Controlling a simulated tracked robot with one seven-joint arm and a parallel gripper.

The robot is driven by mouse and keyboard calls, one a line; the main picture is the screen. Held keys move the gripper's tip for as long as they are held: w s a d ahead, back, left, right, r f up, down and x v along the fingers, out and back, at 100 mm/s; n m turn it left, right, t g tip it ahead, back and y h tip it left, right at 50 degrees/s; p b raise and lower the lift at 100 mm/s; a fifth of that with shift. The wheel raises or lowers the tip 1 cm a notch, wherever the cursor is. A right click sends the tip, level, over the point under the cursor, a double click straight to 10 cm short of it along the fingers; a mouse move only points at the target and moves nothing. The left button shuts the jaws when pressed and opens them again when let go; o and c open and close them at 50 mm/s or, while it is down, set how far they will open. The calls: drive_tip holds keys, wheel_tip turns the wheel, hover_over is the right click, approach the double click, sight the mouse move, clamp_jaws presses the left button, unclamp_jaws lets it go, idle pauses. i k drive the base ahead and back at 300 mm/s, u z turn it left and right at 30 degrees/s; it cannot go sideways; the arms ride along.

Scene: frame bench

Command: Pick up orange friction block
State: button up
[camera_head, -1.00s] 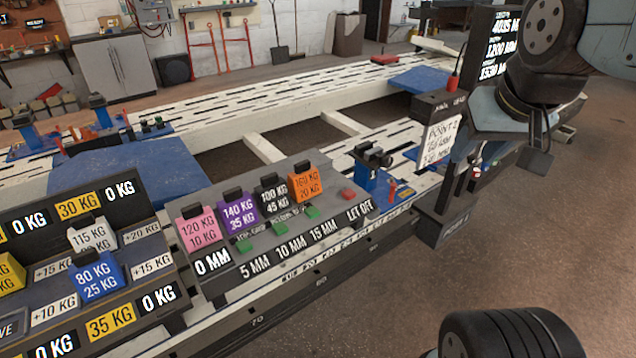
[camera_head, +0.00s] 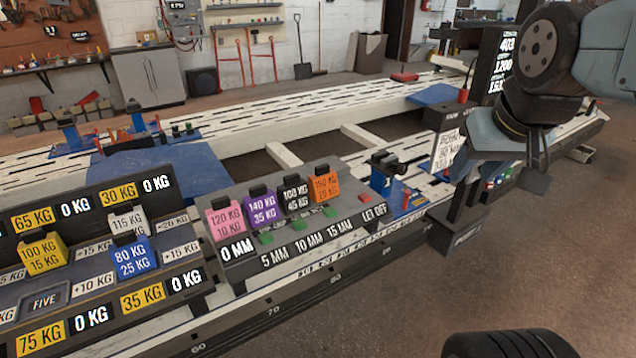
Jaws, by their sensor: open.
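The orange friction block (camera_head: 326,189) stands upright at the right end of a row of blocks on a dark sloped rack, with a black piece on top. Pink (camera_head: 223,216), purple (camera_head: 262,207) and black (camera_head: 296,197) blocks stand to its left. My gripper (camera_head: 502,180) hangs at the upper right, well to the right of the orange block and apart from it.
A red button (camera_head: 365,197) and a blue clamp (camera_head: 385,182) lie right of the orange block. A dark post with a white note (camera_head: 447,152) stands near my gripper. A second rack with yellow, white and blue blocks (camera_head: 133,257) is at left. Floor (camera_head: 400,300) is clear at lower right.

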sight(323, 185)
drive_tip(key=u, duration=0.05)
drive_tip(key=i, duration=0.9)
drive_tip(key=z, duration=0.1)
